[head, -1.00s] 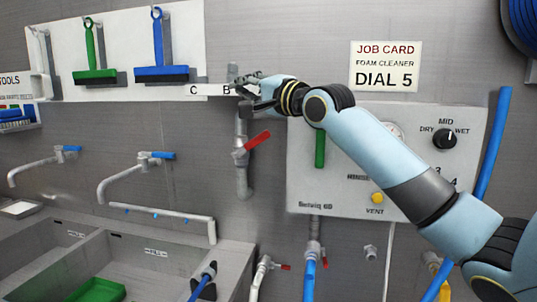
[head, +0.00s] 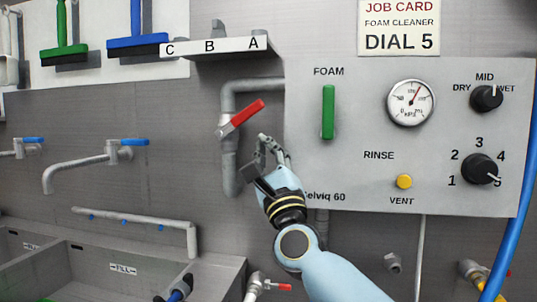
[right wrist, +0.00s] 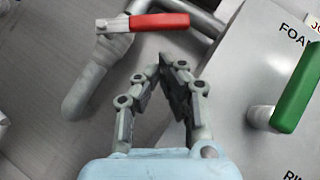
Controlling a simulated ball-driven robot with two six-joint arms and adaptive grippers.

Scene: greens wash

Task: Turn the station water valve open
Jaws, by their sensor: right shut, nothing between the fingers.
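The water valve has a red lever handle (head: 241,117) on a grey pipe (head: 229,165) left of the control panel. The handle slants up to the right across the vertical pipe in the head view. In the right wrist view the red handle (right wrist: 158,22) lies beyond the fingertips, near the top. My right gripper (head: 265,154) is just below and right of the handle, apart from it. Its fingers are shut and empty, and they show in the right wrist view (right wrist: 164,72). My left gripper is not in view.
The panel (head: 335,185) beside the gripper carries a green foam handle (head: 328,112), a gauge (head: 411,102), two black knobs and a yellow vent button (head: 404,181). A shelf (head: 226,47) marked A, B, C juts out above the valve. Sinks (head: 110,262) lie lower left.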

